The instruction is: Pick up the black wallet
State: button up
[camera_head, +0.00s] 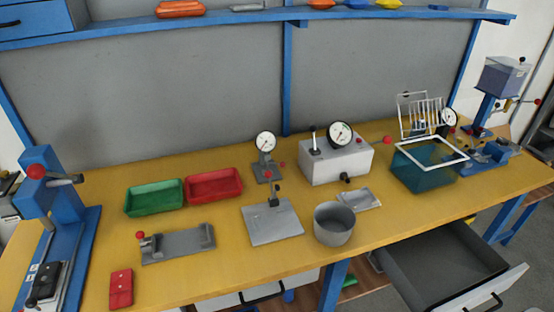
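I see no clear black wallet in the head view. A dark flat piece (46,281) lies on the base of the blue press at the far left; I cannot tell what it is. A small grey piece (360,199) lies on the yellow bench top beside a grey pot. My gripper is not in view.
The yellow bench (215,268) holds a green tray (154,198), a red tray (214,184), a red block (121,289), a grey pot (334,224), a gauge box (337,162) and a teal bin (424,168). An open drawer (440,262) juts out at right. A blue shelf (250,25) runs above.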

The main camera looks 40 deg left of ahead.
aim_at(44, 284)
jog(key=u, duration=3.2)
jog(key=i, duration=1.2)
jog(key=u, duration=0.3)
